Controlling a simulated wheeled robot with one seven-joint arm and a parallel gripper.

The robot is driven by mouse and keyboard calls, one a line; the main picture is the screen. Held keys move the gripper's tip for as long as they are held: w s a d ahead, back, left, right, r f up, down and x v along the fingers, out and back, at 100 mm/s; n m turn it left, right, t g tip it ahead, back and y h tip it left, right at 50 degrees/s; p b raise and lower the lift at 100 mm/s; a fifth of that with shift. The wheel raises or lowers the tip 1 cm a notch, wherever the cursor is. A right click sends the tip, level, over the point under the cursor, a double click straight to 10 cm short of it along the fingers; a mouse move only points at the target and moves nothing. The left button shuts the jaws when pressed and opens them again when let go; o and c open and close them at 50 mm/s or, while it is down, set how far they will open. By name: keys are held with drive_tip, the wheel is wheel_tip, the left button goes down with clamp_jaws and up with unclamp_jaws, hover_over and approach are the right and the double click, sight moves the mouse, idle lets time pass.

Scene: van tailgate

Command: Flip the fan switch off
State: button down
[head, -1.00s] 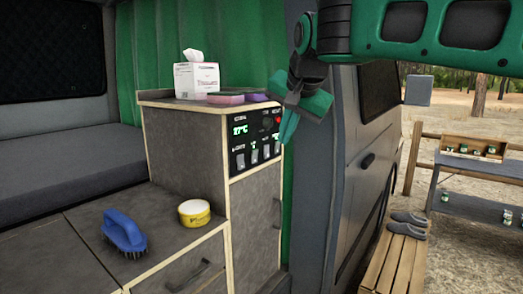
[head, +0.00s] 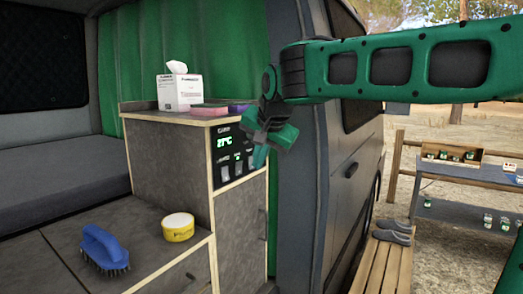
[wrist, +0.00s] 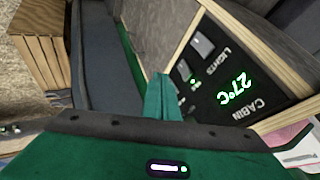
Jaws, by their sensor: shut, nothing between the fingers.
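The dark control panel (head: 234,150) is on the cabinet's upper front, with a lit 27°C display (head: 225,142) and small switches below it. The panel also shows in the wrist view (wrist: 225,80), where a grey rocker switch (wrist: 201,45) sits beside the word LIGHTS. Another grey switch (wrist: 183,70) is nearer my fingers. I cannot read a fan label, so I cannot tell which switch is the fan's. My gripper (head: 259,158) is shut and empty, in front of the panel's right side, hiding part of it. Its closed fingers also show in the wrist view (wrist: 158,82); contact cannot be told.
A tissue box (head: 181,92), a pink sponge (head: 209,110) and a purple item (head: 239,107) lie on the cabinet top. The van door (head: 340,160) stands right of the cabinet.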

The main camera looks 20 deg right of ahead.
sight(242, 162)
drive_tip(key=shift+w+a+f, duration=0.2)
drive_tip(key=shift+w+a, duration=0.2)
drive_tip(key=shift+w, duration=0.35)
drive_tip(key=shift+w+a+f, duration=0.25)
drive_tip(key=shift+w+a, duration=0.15)
drive_tip(key=shift+w, duration=0.4)
drive_tip(key=shift+w+a+f, duration=0.2)
drive_tip(key=shift+w+a, duration=0.2)
drive_tip(key=shift+w, duration=0.35)
drive_tip(key=shift+w, duration=0.1)
drive_tip(key=shift+w+a+r, duration=0.1)
drive_tip(key=shift+a, duration=0.05)
drive_tip(key=shift+r, duration=0.1)
drive_tip(key=shift+w+r, duration=0.1)
drive_tip(key=shift+r, duration=0.6)
